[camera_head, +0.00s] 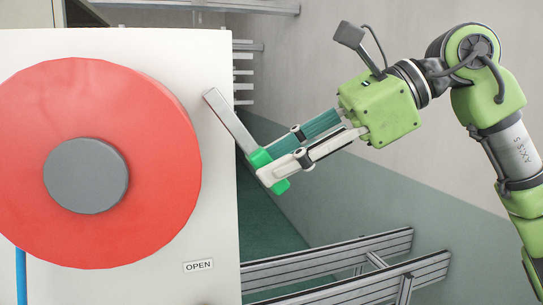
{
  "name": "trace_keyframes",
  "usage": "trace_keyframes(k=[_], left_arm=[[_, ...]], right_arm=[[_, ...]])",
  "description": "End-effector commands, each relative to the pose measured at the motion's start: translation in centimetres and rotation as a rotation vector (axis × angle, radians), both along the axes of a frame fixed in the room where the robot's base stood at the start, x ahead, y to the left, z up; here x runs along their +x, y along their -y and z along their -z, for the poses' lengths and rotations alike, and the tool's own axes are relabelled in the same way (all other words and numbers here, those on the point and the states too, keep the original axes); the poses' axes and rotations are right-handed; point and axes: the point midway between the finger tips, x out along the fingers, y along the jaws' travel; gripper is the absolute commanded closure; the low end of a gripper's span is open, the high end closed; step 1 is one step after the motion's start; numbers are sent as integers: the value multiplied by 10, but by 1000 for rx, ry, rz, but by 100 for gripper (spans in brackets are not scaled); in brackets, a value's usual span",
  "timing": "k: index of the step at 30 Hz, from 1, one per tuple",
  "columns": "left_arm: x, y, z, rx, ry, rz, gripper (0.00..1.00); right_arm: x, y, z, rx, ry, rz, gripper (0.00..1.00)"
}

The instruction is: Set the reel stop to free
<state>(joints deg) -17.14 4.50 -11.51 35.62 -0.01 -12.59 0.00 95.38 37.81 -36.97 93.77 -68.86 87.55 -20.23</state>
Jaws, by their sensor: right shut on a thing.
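A large red reel (165,165) with a grey hub (86,176) is mounted on a white panel (212,235) on the left. A flat grey lever (230,122), which looks like the reel stop, slants from the panel's right edge down to the right. Its green grip (260,158) is at the lower end. My right gripper (270,174) comes in from the right and is shut on the green grip; its fingers partly hide the grip. My left gripper is not in view.
A label reading OPEN (198,266) is on the panel below the reel. A blue hose (21,278) runs down at the lower left. Aluminium rails (330,262) lie below my right gripper.

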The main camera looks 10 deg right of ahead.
Motion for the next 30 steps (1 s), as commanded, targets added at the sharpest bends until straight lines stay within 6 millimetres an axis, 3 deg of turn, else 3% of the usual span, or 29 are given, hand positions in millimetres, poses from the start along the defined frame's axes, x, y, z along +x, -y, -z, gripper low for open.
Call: trace_keyframes(k=[9, 23, 24, 25, 30], left_arm=[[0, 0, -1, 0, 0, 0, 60], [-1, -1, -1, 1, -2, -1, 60], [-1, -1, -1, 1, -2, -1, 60], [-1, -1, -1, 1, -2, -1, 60], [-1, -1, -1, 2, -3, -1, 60]], right_arm=[[2, 7, -7, -99, 19, 0, 100], [2, 8, -8, -110, 24, -1, 100], [2, 8, -8, -109, 24, -1, 58], [2, 8, -8, -109, 23, -1, 53], [2, 8, -8, -107, 22, -1, 53]])
